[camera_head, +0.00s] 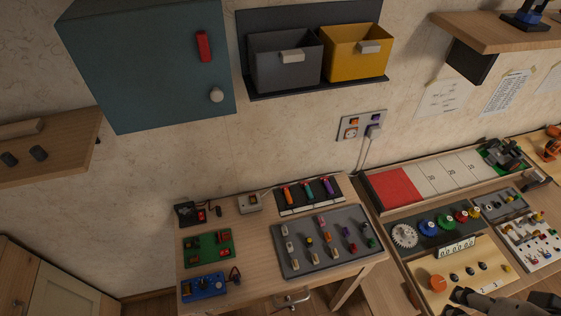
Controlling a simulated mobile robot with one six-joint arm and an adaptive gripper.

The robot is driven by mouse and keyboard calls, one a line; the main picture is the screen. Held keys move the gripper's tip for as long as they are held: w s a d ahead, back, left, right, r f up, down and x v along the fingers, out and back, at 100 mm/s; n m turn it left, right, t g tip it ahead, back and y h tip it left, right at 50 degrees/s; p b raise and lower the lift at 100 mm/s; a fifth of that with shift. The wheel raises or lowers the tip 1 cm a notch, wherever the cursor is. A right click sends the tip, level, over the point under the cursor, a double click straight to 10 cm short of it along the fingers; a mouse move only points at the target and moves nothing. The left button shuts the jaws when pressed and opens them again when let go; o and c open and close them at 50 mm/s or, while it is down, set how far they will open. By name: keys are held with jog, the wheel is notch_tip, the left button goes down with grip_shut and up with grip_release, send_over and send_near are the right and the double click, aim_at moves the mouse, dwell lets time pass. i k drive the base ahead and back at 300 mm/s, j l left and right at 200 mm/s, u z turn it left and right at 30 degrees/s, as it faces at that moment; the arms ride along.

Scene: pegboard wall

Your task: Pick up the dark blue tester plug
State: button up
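A blue box (203,287) sits at the front left of the wooden table. A small dark plug-like piece on a cable (235,275) lies at its right side. It may be the dark blue tester plug, but it is too small to tell its colour. My gripper (462,297) shows at the bottom right edge, partly cut off, over the right-hand workbench. It is far to the right of the blue box and apart from it. Whether its fingers are open or hold anything is not clear.
A green board (208,248) and a black box (188,213) stand behind the blue box. A grey peg panel (325,263) lies to their right. The wall socket (361,126) has a white plug and cord. A teal cabinet (150,65) hangs above the table.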

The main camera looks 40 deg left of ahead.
aim_at(237, 282)
jog(key=j+u, duration=0.2)
jog(key=u, duration=2.05)
